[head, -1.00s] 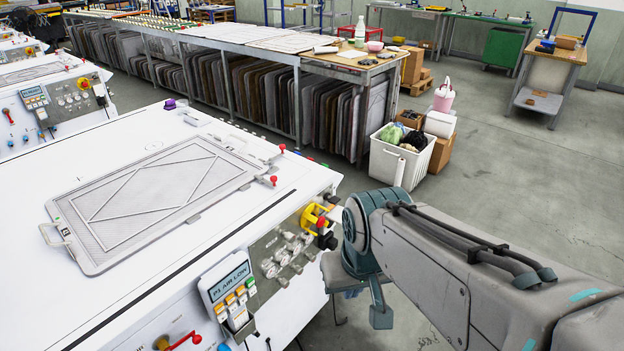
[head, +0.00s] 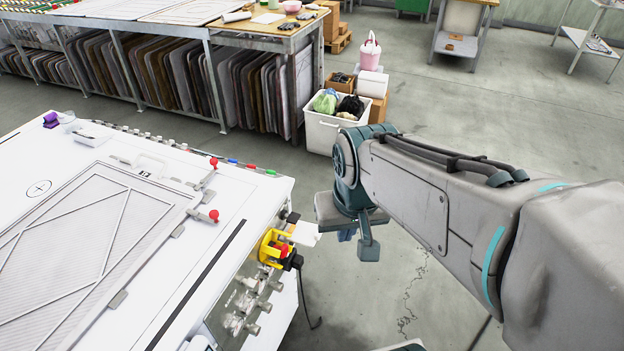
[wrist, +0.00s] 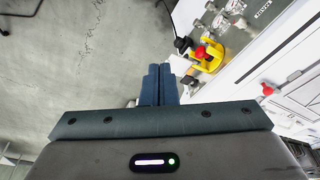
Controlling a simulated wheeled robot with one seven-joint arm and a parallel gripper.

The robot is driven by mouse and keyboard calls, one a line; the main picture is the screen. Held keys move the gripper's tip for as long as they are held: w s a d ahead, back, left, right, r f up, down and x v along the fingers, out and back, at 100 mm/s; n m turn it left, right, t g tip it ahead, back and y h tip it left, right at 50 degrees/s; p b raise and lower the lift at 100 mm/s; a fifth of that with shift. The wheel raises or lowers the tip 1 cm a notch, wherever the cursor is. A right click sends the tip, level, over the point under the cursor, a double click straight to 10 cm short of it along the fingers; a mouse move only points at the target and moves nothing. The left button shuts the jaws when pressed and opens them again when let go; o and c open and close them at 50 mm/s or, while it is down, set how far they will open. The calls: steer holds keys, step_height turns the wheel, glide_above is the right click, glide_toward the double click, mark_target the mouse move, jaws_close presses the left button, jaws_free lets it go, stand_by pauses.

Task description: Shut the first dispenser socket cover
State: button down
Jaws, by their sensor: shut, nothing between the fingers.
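My gripper (wrist: 159,68) has two dark blue fingers pressed together with nothing between them. In the head view only a small blue part of it (head: 346,235) shows below my wrist. It is apart from the white machine and to the right of its front corner. A white flap (head: 305,233) sticks out from the machine's front beside a yellow-housed red button (head: 273,247). It looks like an open socket cover, but I cannot tell for sure. In the wrist view the yellow housing (wrist: 209,58) is right of my fingertips, and the flap's state is unclear.
A black plug-like part with a hanging cable (head: 293,262) and several metal fittings (head: 245,300) line the machine front. Red-knobbed clamps (head: 213,215) stand on its top beside a framed screen (head: 75,235). A white bin (head: 325,128) stands behind. The floor (head: 420,265) is clear.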

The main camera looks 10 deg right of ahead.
steer(key=w+f+m+g, duration=0.1)
steer(key=w+m+g, duration=0.15)
steer(key=w, duration=0.75)
steer(key=m+g+h+b, duration=0.1)
steer(key=m+b, duration=0.1)
steer(key=m, duration=0.2)
glide_toward(316, 231)
steer(key=f, duration=0.6)
steer(key=shift+s+d+f, duration=0.3)
steer(key=shift+s+d, duration=0.1)
steer(key=shift+f, duration=0.1)
